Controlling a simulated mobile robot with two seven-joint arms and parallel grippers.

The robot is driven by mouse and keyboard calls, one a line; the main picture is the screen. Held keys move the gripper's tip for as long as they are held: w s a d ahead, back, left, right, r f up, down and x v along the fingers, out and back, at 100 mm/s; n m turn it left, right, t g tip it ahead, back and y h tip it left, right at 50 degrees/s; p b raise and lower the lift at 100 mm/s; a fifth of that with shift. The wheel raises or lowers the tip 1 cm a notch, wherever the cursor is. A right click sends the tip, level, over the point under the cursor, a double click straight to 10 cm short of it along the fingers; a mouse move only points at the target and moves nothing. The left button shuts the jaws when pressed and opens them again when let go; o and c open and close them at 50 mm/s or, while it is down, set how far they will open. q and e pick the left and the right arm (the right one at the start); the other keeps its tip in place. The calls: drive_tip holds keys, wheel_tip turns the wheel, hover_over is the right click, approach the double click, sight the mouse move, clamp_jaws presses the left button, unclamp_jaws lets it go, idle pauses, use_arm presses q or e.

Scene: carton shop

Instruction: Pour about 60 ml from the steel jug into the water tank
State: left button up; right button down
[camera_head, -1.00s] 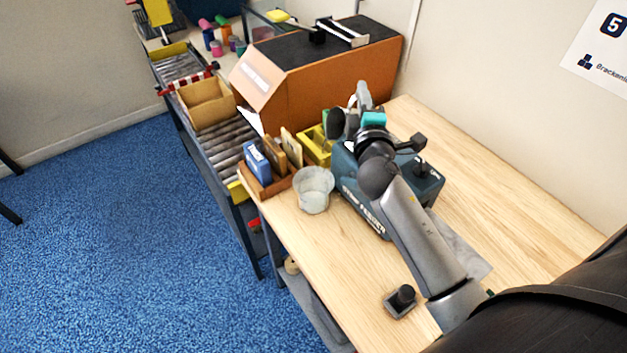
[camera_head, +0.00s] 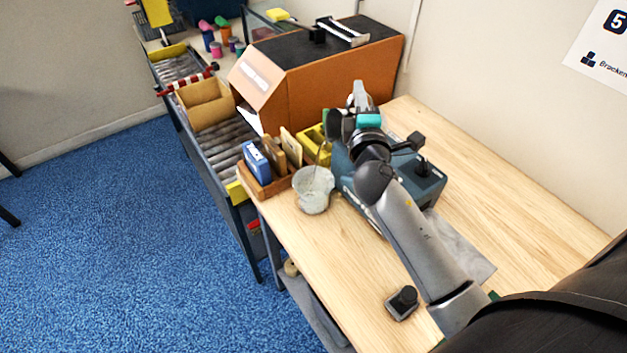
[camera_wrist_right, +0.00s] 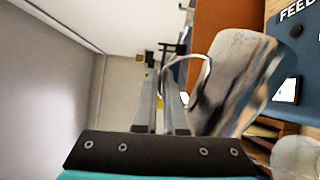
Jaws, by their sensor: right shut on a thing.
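The steel jug (camera_head: 336,123) is in my right gripper (camera_head: 359,92), beside the fingers and above the bench. In the right wrist view the jug (camera_wrist_right: 236,70) shows large and shiny, with its looped handle at the shut fingers (camera_wrist_right: 172,80). The jug looks tilted toward the translucent container that I take for the water tank (camera_head: 313,190). A thin streak shows between jug and tank, perhaps liquid. The tank stands on the bench, lower left of the jug, and shows partly in the wrist view (camera_wrist_right: 298,157). The liquid levels cannot be read. My left gripper is out of view.
A teal machine (camera_head: 425,186) stands under my right arm. A wooden holder (camera_head: 280,185) with upright packs is beside the tank. A small black knobbed block (camera_head: 402,303) sits near the front. The bench's right side is clear.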

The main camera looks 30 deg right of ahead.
drive_tip(key=shift+s+d, duration=0.15)
drive_tip(key=shift+d, duration=0.1)
drive_tip(key=shift+a, duration=0.25)
drive_tip(key=shift+a+b, duration=0.1)
drive_tip(key=shift+b, duration=0.25)
drive_tip(key=d+m+p, duration=0.1)
drive_tip(key=p, duration=0.1)
drive_tip(key=d+r+m+p, duration=0.1)
drive_tip(key=p, duration=0.1)
drive_tip(key=d+m+g+p, duration=0.1)
drive_tip(key=d+p, duration=0.1)
drive_tip(key=p, duration=0.1)
drive_tip(key=shift+s+r+m+y, duration=0.15)
drive_tip(key=shift+r+m+y, duration=0.15)
drive_tip(key=shift+r+m, duration=0.1)
drive_tip(key=shift+f, duration=0.15)
drive_tip(key=shift+d+f, duration=0.1)
drive_tip(key=shift+f, duration=0.05)
drive_tip(key=shift+d+m+g+p, duration=0.3)
drive_tip(key=shift+m+p, duration=0.3)
drive_tip(key=shift+p, duration=0.15)
drive_tip(key=shift+d+m+y+p, duration=0.25)
drive_tip(key=shift+m+y+p, duration=0.05)
drive_tip(key=shift+p, duration=0.05)
